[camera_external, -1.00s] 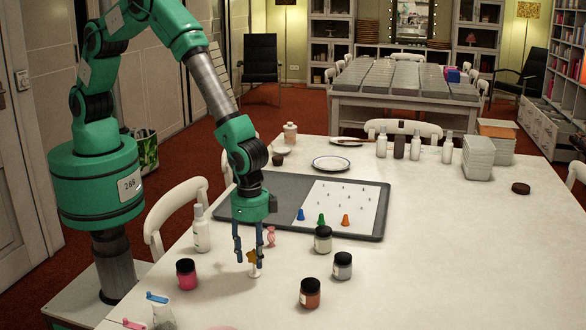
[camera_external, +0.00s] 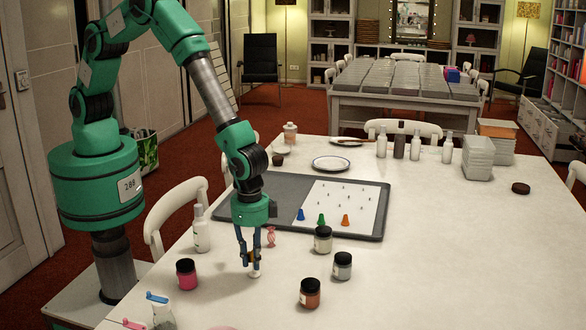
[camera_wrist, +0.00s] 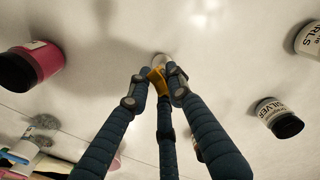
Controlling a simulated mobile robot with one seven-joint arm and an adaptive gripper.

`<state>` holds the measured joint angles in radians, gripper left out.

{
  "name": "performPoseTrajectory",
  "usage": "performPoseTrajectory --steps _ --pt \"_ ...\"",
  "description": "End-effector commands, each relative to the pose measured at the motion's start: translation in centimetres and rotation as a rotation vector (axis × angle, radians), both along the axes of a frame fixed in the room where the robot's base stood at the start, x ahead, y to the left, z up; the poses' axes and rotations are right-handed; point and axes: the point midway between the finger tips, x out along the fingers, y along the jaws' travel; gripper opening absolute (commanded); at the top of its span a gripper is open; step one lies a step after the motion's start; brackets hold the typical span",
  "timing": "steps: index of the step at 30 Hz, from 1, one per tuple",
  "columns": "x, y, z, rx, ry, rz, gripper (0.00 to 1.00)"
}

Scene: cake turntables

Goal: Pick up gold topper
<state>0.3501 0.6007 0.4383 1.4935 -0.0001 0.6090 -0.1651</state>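The gold topper (camera_wrist: 156,79) shows in the wrist view as a small yellow-gold piece between my fingertips, with a white part beyond it. In the external view its white base (camera_external: 254,274) shows at the tabletop, and my fingers hide most of the gold part. My gripper (camera_external: 251,261) points down at the table with its fingers closed in around the topper. In the wrist view my gripper (camera_wrist: 154,80) has its fingers against the sides of the gold piece. I cannot tell if the base touches the table.
A pink jar (camera_external: 187,274) stands left of my gripper. A pink figure (camera_external: 271,237) stands just behind it. Several dark-lidded jars, including a silver-labelled one (camera_external: 343,266) and a copper one (camera_external: 310,293), stand to the right. A grey tray (camera_external: 375,235) lies behind.

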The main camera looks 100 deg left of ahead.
Motion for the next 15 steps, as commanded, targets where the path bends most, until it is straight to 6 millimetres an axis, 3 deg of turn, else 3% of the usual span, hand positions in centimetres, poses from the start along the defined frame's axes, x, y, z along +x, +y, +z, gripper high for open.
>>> performPoseTrajectory --steps 15 --pt "0.04 -0.02 0.86 0.000 -0.001 0.000 0.05"
